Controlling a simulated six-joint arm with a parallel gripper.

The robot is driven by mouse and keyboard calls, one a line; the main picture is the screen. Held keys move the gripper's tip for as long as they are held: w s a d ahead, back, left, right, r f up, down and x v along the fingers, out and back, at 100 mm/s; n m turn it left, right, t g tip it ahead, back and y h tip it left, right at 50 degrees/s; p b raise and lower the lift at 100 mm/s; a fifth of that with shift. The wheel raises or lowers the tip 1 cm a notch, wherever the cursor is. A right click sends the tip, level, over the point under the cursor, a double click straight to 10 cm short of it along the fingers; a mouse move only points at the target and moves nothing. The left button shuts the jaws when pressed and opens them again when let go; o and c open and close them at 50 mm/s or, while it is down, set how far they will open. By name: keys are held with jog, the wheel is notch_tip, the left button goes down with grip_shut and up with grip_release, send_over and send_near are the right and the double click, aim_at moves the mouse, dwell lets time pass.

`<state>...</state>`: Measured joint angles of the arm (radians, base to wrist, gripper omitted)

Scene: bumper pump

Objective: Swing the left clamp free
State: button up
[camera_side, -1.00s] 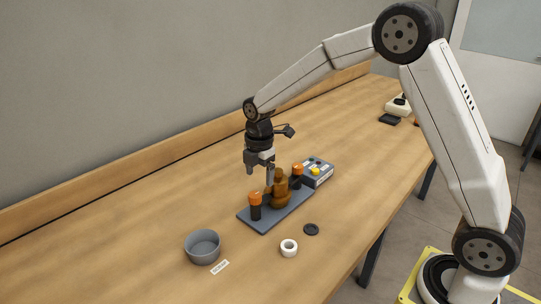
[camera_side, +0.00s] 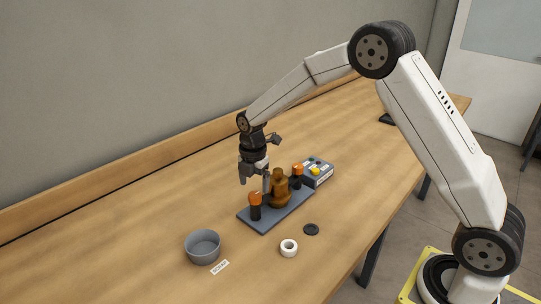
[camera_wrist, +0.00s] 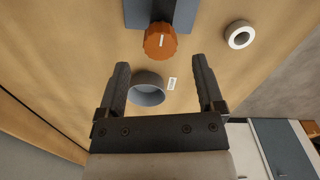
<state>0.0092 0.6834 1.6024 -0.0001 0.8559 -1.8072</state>
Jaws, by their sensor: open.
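The left clamp (camera_side: 255,200) has an orange top on a dark post, at the left end of the blue-grey base plate (camera_side: 268,217). The brown pump body (camera_side: 279,190) stands upright in the middle, and the right clamp (camera_side: 297,171) is beyond it. My gripper (camera_side: 253,184) is open and empty, close above or behind the left clamp. In the wrist view, an orange knob with a white line (camera_wrist: 160,42) lies just past my open fingertips (camera_wrist: 161,66), in line with the gap. No contact with it shows.
A grey bowl (camera_side: 202,247) stands front left with a small white label (camera_side: 220,267) beside it. A white ring (camera_side: 289,248) and a dark disc (camera_side: 311,229) lie in front of the plate. A grey box with a yellow button (camera_side: 317,172) sits behind right.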

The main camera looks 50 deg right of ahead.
aim_at(255, 195)
jog(key=shift+f, duration=2.05)
grip_shut()
